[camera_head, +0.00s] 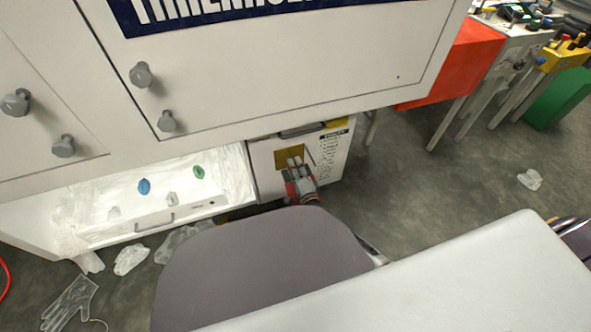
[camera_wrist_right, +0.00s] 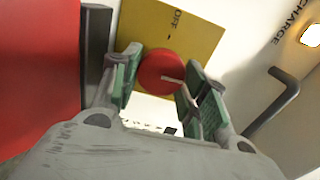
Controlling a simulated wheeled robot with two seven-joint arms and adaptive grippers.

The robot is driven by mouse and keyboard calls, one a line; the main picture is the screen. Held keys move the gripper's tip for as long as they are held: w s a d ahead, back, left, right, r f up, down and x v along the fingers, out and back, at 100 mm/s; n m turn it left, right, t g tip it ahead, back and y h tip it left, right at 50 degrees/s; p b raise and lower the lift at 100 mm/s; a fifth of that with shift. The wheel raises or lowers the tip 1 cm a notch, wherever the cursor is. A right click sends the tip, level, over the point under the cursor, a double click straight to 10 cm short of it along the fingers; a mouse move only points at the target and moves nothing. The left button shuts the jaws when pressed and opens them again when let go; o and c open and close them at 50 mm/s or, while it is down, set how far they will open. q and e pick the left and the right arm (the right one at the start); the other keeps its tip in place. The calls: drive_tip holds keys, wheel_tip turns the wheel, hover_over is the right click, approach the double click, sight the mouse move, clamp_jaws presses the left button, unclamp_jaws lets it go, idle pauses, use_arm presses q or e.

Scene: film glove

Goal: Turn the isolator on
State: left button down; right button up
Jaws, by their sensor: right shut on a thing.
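The isolator is a round red knob (camera_wrist_right: 158,66) with a short white line, in front of a yellow plate (camera_wrist_right: 165,28) marked OFF in the right wrist view. The line lies toward the right side of the knob in that picture. My right gripper (camera_wrist_right: 162,78) has its green-padded fingers on either side of the knob and is shut on it. In the head view the right gripper (camera_head: 294,163) reaches the yellow plate (camera_head: 282,154) on a low white cabinet (camera_head: 262,178); the knob is hidden there. My left gripper is not in view.
A dark bent handle (camera_wrist_right: 272,103) stands right of the plate in the wrist view. A large white cabinet with grey knobs (camera_head: 141,75) overhangs the low cabinet. An open white compartment (camera_head: 225,180) is to the left. Clear gloves (camera_head: 130,259) lie on the floor.

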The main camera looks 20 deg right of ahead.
drive_tip(key=shift+m, duration=0.3)
drive_tip(key=o, duration=1)
drive_tip(key=s, duration=1.2)
drive_tip(key=shift+d, duration=0.25)
idle(0.7)
